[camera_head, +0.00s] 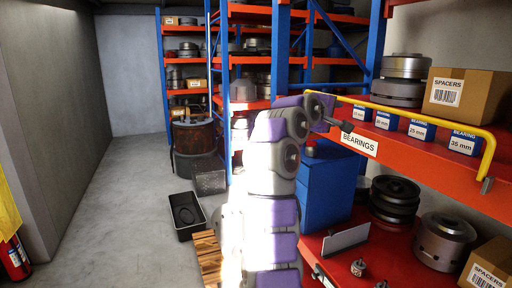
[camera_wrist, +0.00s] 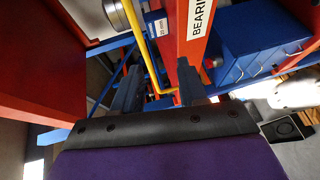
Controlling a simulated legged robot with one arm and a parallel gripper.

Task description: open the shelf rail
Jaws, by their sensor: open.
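The yellow shelf rail (camera_head: 425,112) runs along the front of the orange shelf (camera_head: 430,168), above the small bearing boxes. Its right end bends down to the shelf edge at a grey bracket. My gripper (camera_head: 347,126) is near the rail's left end, by the BEARINGS label (camera_head: 359,143). In the wrist view the two dark fingers of my gripper (camera_wrist: 159,84) are apart. The yellow rail (camera_wrist: 142,45) shows beyond them, its bent end appearing between the fingertips. No grip on it is visible, and I cannot tell whether a finger touches it.
Bearing boxes (camera_head: 419,129) stand in a row behind the rail, with a SPACERS carton (camera_head: 466,96) behind them. A blue cabinet (camera_head: 326,190) stands below at the left. A black crate (camera_head: 187,215) lies on the floor; the aisle farther left is clear.

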